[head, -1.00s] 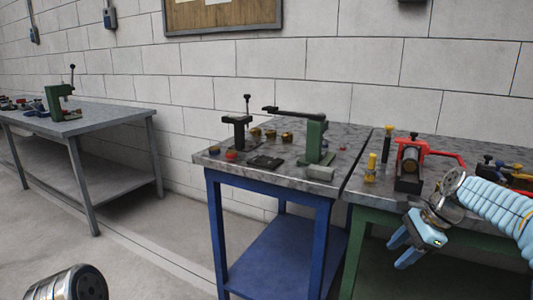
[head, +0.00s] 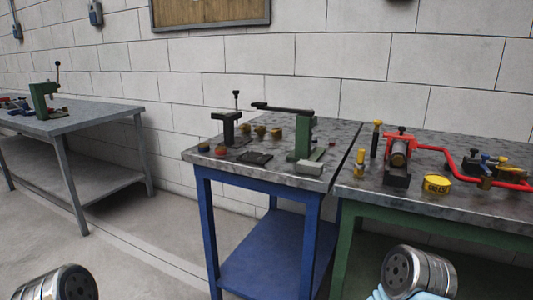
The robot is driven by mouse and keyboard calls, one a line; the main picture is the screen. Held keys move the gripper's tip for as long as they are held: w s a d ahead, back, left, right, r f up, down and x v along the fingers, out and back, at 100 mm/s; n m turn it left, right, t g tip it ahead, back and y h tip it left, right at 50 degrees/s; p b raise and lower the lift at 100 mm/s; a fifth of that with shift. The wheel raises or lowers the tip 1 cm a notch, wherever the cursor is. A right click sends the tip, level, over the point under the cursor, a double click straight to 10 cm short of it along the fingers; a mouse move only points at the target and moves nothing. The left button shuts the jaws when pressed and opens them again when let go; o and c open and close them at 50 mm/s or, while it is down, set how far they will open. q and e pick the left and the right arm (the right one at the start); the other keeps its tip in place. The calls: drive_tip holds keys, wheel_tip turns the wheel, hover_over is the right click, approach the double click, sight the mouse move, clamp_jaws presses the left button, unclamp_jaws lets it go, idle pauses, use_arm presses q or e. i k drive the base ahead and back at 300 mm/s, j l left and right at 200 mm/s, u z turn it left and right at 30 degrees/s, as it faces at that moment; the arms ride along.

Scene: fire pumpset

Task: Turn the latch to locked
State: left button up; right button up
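No part is clearly readable as the latch. A green upright (head: 304,138) with a long black lever (head: 282,109) reaching left stands on the blue-legged table (head: 262,177). A red clamp-like fixture (head: 400,145) with a black knob and dark base stands on the green-legged table (head: 470,215) to the right. Whether either carries the latch, and its locked position, I cannot tell. Neither gripper shows. Only a metal joint of my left arm at the bottom left and a metal joint with light blue sleeve of my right arm at the bottom right are in view.
A black stand (head: 229,128) and several brass pieces are on the blue-legged table. A grey table (head: 95,116) stands far left, with clear floor between.

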sight(378, 122)
drive_tip(key=l+z, duration=0.1)
drive_tip(key=z, duration=0.25)
drive_tip(key=k+l+z, duration=0.1)
drive_tip(key=z, duration=0.25)
drive_tip(key=l+z, duration=0.1)
drive_tip(key=z, duration=0.25)
